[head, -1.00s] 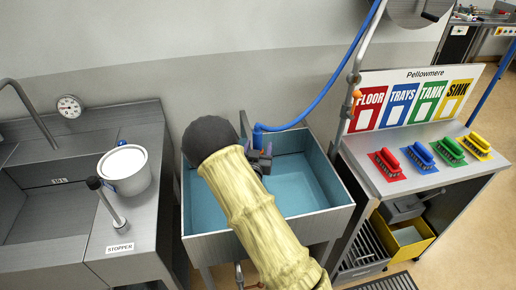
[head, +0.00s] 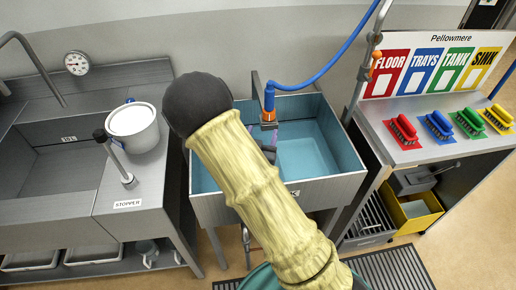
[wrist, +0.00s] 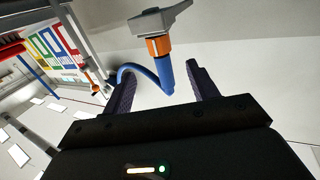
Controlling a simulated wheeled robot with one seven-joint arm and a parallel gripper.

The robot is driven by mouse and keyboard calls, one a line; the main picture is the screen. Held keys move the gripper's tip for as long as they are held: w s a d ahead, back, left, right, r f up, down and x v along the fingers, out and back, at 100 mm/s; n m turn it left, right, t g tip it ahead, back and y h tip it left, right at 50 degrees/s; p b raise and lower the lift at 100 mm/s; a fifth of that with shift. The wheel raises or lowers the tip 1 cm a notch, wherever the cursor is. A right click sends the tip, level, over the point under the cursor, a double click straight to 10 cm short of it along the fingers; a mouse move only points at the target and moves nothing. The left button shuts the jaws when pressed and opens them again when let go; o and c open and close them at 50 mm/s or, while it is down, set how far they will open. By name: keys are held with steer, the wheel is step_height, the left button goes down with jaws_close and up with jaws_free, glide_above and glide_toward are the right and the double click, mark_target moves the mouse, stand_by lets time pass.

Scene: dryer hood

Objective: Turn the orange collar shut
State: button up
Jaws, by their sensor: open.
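The orange collar (head: 268,125) sits at the lower end of the blue hose (head: 316,79), over the blue-lined sink (head: 318,150). In the wrist view the collar (wrist: 158,47) lies between a grey fitting (wrist: 160,20) and the hose (wrist: 166,76). My gripper (wrist: 160,82) is open. Its two dark fingers stand on either side of the hose in that picture, with the collar just past the fingertips; I see no contact.
A white pot (head: 132,128) and a stopper lever (head: 115,155) stand on the left steel counter. Coloured brushes (head: 438,125) lie on the right bench below the sign board. A grey pipe (head: 366,60) rises behind the sink. The sink's right part is empty.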

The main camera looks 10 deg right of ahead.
steer(key=v, duration=0.4)
steer(key=shift+s+b, duration=0.1)
steer(key=shift+b, duration=0.2)
steer(key=s+d+r+n+g+y+p, duration=0.1)
steer(key=s+d+n+g+y, duration=0.1)
steer(key=s+g, duration=0.5)
steer(key=s+d+r+n+g+y+p, duration=0.1)
steer(key=s+d+n+g+y, duration=0.1)
steer(key=s+g, duration=0.5)
steer(key=s+d+y, duration=0.1)
steer(key=y, duration=0.1)
steer(key=shift+d+r+y, duration=0.25)
steer(key=shift+d+y, duration=0.1)
steer(key=shift+y, duration=0.05)
